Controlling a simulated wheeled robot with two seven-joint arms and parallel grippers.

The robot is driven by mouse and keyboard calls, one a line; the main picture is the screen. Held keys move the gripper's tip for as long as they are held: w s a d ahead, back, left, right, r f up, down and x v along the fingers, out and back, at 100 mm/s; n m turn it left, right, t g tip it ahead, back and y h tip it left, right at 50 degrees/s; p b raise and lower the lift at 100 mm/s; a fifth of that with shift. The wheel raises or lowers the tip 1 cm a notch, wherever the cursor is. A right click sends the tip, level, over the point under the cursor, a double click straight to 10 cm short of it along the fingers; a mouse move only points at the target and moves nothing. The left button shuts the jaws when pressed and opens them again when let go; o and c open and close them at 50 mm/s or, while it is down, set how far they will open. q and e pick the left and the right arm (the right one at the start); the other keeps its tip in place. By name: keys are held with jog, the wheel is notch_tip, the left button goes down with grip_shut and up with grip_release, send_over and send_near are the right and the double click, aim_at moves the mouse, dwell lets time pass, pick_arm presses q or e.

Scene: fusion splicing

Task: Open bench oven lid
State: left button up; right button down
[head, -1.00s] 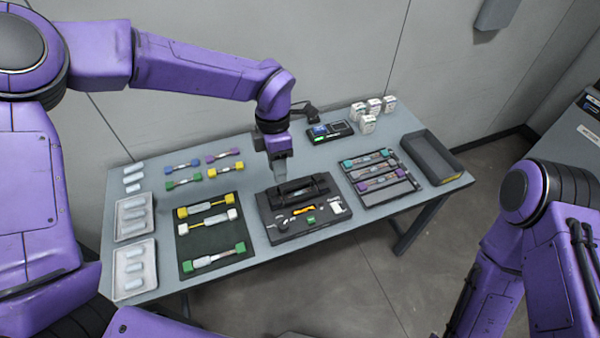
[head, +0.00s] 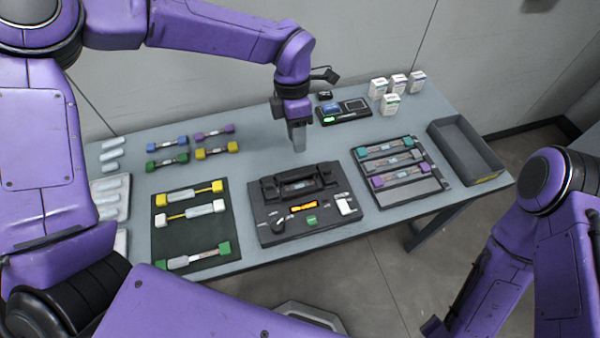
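The bench oven (head: 306,222) is a black box near the middle of the table, with an orange strip, a green button, a white piece and a knob on its top. A raised black part with dark ends (head: 300,185) lies along its back edge; I cannot tell if this is the lid or how far it stands open. My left gripper (head: 299,144) points down behind the oven, apart from it, with nothing visible in it. Its fingers are seen nearly edge-on, so their opening is unclear. My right arm shows at lower right, its gripper outside the view.
Left of the oven is a dark mat (head: 168,228) with capped rods; several more rods lie behind it. Right are a rod rack (head: 433,192) and an empty dark tray (head: 473,157). Behind stand a small device (head: 343,111) and white boxes (head: 390,104).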

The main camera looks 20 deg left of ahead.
pick_arm(q)
jog(key=p, duration=0.2)
send_over(300, 179)
notch_tip(300, 179, down, 10)
jog(key=shift+f, duration=0.15)
jog(key=shift+a, duration=0.1)
grip_shut()
dwell(1.1)
